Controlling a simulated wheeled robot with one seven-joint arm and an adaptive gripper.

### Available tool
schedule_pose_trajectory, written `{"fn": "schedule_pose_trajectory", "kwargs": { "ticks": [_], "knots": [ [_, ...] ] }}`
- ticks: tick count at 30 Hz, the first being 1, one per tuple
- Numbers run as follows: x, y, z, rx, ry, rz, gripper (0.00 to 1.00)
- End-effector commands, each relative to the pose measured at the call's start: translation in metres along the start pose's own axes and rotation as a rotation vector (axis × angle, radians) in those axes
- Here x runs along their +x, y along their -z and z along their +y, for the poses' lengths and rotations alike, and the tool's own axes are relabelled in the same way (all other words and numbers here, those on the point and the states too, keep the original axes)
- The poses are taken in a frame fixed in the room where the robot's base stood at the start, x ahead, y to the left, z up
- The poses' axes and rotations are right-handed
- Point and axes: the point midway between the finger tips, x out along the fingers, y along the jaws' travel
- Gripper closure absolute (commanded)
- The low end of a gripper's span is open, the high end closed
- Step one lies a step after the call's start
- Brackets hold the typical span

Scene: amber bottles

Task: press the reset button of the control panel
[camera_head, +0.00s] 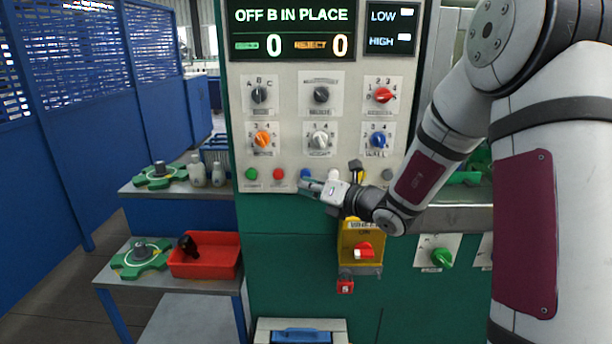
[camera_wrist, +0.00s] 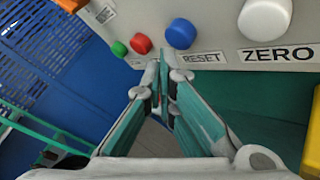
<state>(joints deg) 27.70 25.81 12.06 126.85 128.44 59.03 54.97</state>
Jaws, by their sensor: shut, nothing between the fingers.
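The control panel (camera_head: 291,118) is a pale upright board with knobs and a row of round buttons along its bottom. The blue button (camera_wrist: 180,33) has the label RESET (camera_wrist: 203,58) beneath it; in the head view the blue button (camera_head: 305,173) shows just above my fingertips. My gripper (camera_head: 305,185) is shut and empty, reaching in from the right at the panel's lower edge. In the wrist view the closed fingertips (camera_wrist: 162,72) appear below and slightly left of the blue button. I cannot tell whether they touch the panel.
A red button (camera_wrist: 141,43) and a green button (camera_wrist: 119,49) are left of the blue one; a white button (camera_wrist: 265,18) labelled ZERO is right. A yellow switch box (camera_head: 361,238) hangs below the panel. Shelves with a red bin (camera_head: 207,263) stand at left.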

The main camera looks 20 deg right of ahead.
Motion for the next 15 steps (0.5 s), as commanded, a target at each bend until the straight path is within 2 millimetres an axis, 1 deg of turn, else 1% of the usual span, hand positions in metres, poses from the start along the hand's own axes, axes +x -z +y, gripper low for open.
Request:
{"fn": "schedule_pose_trajectory", "kwargs": {
  "ticks": [11,15],
  "knots": [
    [-0.0022,0.0018,0.0018,0.000,-0.001,0.000,1.00],
    [-0.0085,0.0056,0.0068,0.001,-0.002,0.001,1.00]
  ]
}}
